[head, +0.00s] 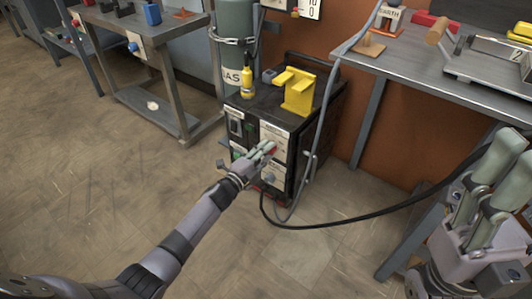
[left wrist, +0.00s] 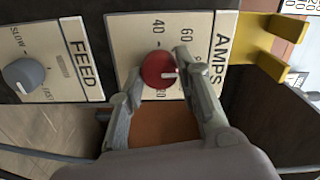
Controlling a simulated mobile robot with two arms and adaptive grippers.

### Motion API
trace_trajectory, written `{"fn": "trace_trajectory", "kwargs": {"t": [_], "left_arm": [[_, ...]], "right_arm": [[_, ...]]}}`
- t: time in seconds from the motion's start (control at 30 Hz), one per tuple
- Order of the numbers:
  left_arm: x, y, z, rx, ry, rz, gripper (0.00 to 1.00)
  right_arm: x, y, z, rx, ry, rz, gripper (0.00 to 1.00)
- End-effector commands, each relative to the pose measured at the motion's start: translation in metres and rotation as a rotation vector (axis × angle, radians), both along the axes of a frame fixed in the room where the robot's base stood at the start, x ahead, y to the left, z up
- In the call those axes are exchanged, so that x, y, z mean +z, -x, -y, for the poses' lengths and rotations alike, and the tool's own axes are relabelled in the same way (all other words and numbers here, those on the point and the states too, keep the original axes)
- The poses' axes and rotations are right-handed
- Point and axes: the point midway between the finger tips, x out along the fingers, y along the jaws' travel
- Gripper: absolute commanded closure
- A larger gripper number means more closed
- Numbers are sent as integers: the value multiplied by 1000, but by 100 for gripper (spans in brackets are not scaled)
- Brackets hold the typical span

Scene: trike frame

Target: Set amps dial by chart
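The red amps dial (head: 272,149) is on the front panel of the black welding machine (head: 312,137). In the left wrist view the dial (left wrist: 157,70) has a white pointer aimed right, toward a finger. Marks 40 and 60 show around it; other numbers are partly covered. My left gripper (head: 268,147) is at the panel. In the left wrist view its fingertips (left wrist: 159,64) sit close against both sides of the dial. My right gripper (head: 516,160) is empty, fingers apart, at the right edge. I cannot make out a readable chart.
A grey feed knob (left wrist: 24,76) is beside the amps plate. A yellow bracket (head: 298,91) sits on the machine. A black cable (head: 370,219) crosses to the right. A workbench (head: 402,58) stands at right; a gas cylinder (head: 235,40) is behind. The floor at left is clear.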

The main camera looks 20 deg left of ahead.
Motion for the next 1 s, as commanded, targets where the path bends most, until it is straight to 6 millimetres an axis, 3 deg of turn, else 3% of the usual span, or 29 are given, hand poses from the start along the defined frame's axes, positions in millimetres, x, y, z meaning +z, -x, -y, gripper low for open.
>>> {"fn": "trace_trajectory", "kwargs": {"t": [0.27, 0.63, 0.77, 1.0], "left_arm": [[0, 0, 0, 0, -1, 0, 49], [-1, 4, -1, 0, -1, -1, 49], [-2, 20, -8, 0, -4, -2, 49], [-2, 69, -25, -1, -3, -3, 49]], "right_arm": [[0, 0, 0, 0, 1, -2, 50], [-1, 0, 0, -1, 6, -5, 50], [-1, 0, 0, -1, 4, -4, 50], [0, 0, 0, 0, 3, -2, 50]]}}
